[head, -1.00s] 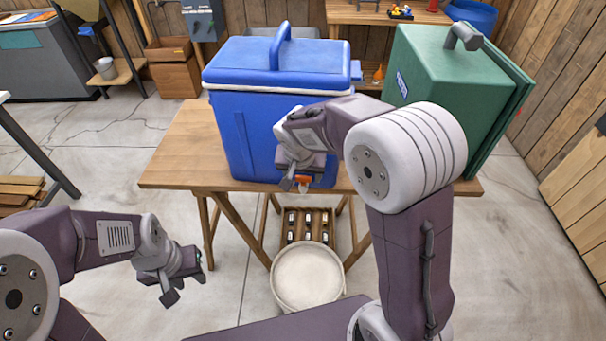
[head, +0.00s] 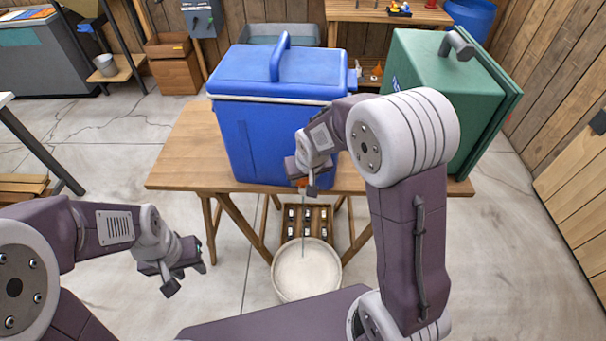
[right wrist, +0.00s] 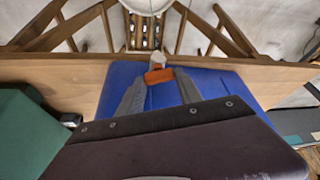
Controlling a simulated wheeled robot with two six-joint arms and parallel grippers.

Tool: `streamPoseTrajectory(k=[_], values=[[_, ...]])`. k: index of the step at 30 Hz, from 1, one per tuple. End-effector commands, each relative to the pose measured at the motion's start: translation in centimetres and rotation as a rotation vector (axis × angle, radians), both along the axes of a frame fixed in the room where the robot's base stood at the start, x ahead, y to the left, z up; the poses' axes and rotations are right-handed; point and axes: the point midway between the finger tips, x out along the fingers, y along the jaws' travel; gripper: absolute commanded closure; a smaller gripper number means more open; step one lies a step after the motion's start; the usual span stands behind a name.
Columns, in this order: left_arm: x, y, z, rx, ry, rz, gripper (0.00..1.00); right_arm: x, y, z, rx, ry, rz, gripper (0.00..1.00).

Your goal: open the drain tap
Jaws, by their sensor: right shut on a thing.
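The blue cooler (head: 262,140) stands on a wooden table, its lid shut and its handle upright. Its orange drain tap (head: 303,183) is low on the front, mostly hidden by my right gripper (head: 308,182). In the right wrist view the orange tap lever (right wrist: 158,76) sits between the fingers of my right gripper (right wrist: 160,88), which is shut on it. A pale spout shows beyond the lever. A thin stream of water (head: 303,222) falls from the tap towards the white bucket (head: 306,272) below. My left gripper (head: 186,270) hangs empty at the lower left, its fingers apart.
A green cooler (head: 445,90) stands to the right on the same wooden table (head: 180,170). A low rack with several small items (head: 308,220) is under the table, behind the bucket. The floor left of the bucket is clear.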

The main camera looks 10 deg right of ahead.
Motion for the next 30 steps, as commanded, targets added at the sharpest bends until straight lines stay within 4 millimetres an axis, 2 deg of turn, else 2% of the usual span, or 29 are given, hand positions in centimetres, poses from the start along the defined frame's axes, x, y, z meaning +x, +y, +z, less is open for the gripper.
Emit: streamPoseTrajectory(k=[3,4,6,16,24,30], values=[[0.0,0.0,-0.1,0.000,0.000,0.000,0.64,0.0,0.0,0.0,0.000,-0.001,0.000,0.99],[0.0,0.0,-0.1,0.000,0.000,0.000,0.64,0.0,0.0,0.0,0.000,-0.001,0.000,0.53],[0.0,0.0,-0.1,0.000,0.000,0.000,0.64,0.0,0.0,0.0,0.000,-0.001,0.000,0.36],[0.0,0.0,0.1,0.000,0.000,0.000,0.64,-0.1,0.0,0.4,0.000,-0.002,-0.001,0.36],[0.0,0.0,1.1,0.000,0.000,0.000,0.64,-2.1,0.0,5.6,0.001,-0.005,-0.001,0.36],[0.0,0.0,1.4,0.000,0.000,0.000,0.64,-3.3,-0.1,8.1,0.000,-0.003,0.000,0.36]])
